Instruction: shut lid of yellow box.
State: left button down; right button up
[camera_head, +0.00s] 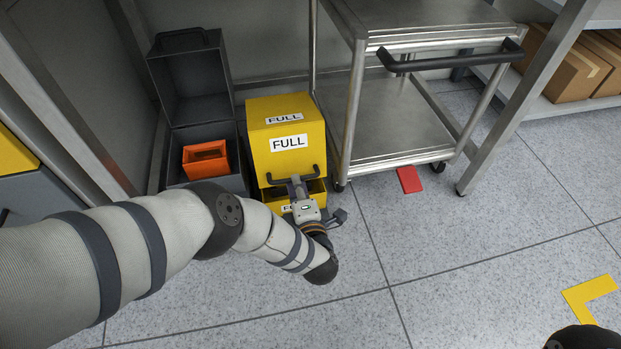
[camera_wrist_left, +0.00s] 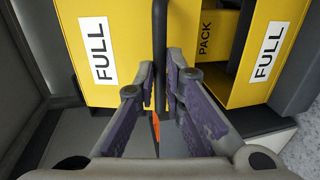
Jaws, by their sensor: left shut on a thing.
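The yellow box (camera_head: 317,189) stands on the floor under a frame, with its lid (camera_head: 258,148) partly open, a gap showing below it. The lid carries FULL labels and a dark bar handle (camera_head: 318,160). In the left wrist view the lid (camera_wrist_left: 125,50) is on the left, the handle (camera_wrist_left: 160,25) upright in the middle, and the box (camera_wrist_left: 255,90) on the right with a PACK label inside. My left gripper (camera_head: 297,182) is shut on the handle; its fingers (camera_wrist_left: 161,85) lie on both sides of it. My right gripper is not in view.
An open dark box (camera_head: 205,130) with an orange bin (camera_head: 206,159) stands left of the yellow box. A metal cart (camera_head: 395,120) stands close on the right. A red floor mark (camera_head: 409,179) lies beside it. The floor in front is clear.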

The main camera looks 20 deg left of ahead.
pick_arm(q)
notch_tip(320, 180, down, 6)
jog(key=s+b, duration=0.1)
jog(key=b, duration=0.2)
jog(key=shift+d+b, duration=0.3)
jog(key=shift+b, duration=0.05)
jog(key=c, duration=1.7)
grip_release()
jog(key=shift+o, duration=0.2)
jog(key=shift+f, duration=0.1)
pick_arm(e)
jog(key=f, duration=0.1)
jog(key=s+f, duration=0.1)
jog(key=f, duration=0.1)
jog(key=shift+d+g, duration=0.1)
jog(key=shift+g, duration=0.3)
